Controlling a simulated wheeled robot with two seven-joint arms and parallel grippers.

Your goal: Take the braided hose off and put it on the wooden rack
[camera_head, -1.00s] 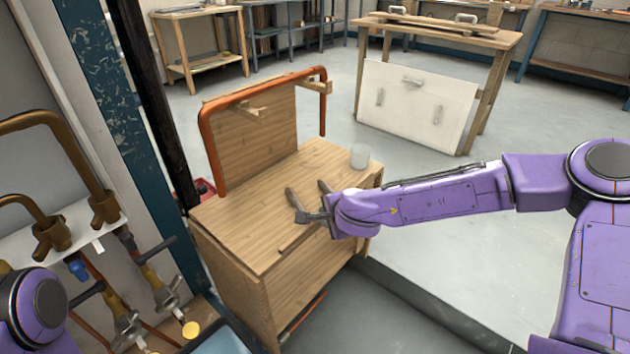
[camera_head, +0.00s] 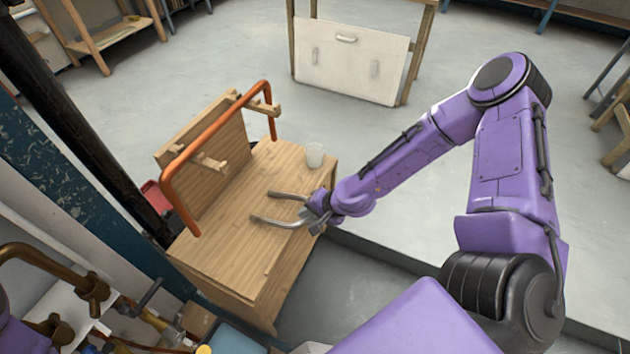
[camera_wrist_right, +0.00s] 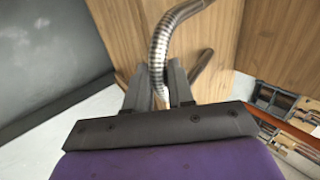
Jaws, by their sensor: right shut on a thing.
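My right gripper (camera_head: 309,210) is shut on the braided hose (camera_head: 272,220). The hose is a grey, ribbed, bent tube, and its two lengths stick out to the left over the wooden cabinet top. In the right wrist view the hose (camera_wrist_right: 160,50) passes between the two fingers (camera_wrist_right: 157,88) and curves up to the right. The wooden rack (camera_head: 220,136) is a back panel with pegs at the rear of the cabinet, left of the hose. I cannot tell whether the hose touches the cabinet top.
A clear cup (camera_head: 314,155) stands at the cabinet's right edge. The cabinet top (camera_head: 235,245) is otherwise mostly bare.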

